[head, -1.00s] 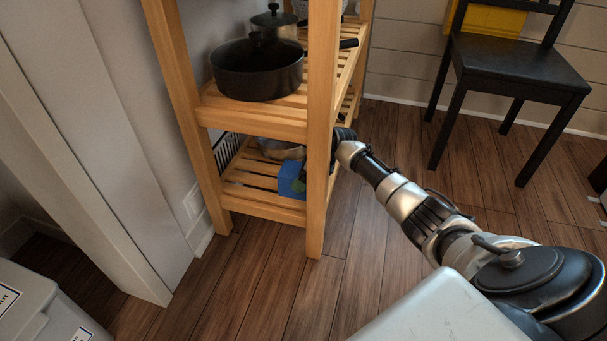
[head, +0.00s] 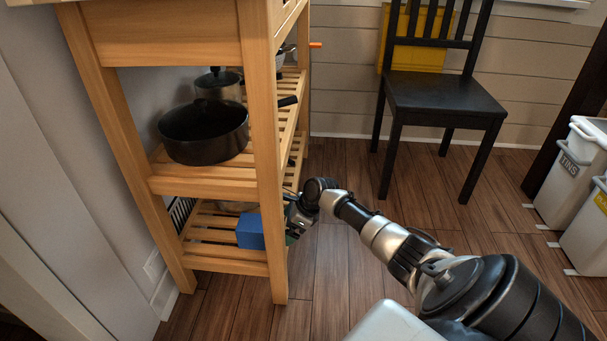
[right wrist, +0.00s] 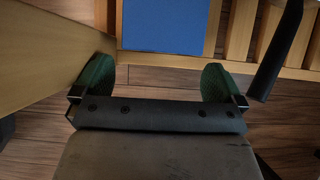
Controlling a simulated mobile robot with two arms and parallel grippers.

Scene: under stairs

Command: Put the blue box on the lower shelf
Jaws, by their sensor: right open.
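The blue box (head: 250,232) rests on the slatted lower shelf (head: 225,266) of the wooden unit, at its right front, partly behind the front post. My right gripper (head: 292,226) is at the open right side of the shelf, just right of the box and partly hidden by the post. In the right wrist view, its two green fingertips (right wrist: 155,82) are wide apart with nothing between them. The blue box (right wrist: 165,25) lies ahead, with a visible gap before the fingers. My left gripper is not in view.
The front post (head: 270,170) stands close to my right gripper. A black pan (head: 203,135) sits on the shelf above. A black chair (head: 440,95) stands at the back, and white bins (head: 572,170) at the right. The floor between is clear.

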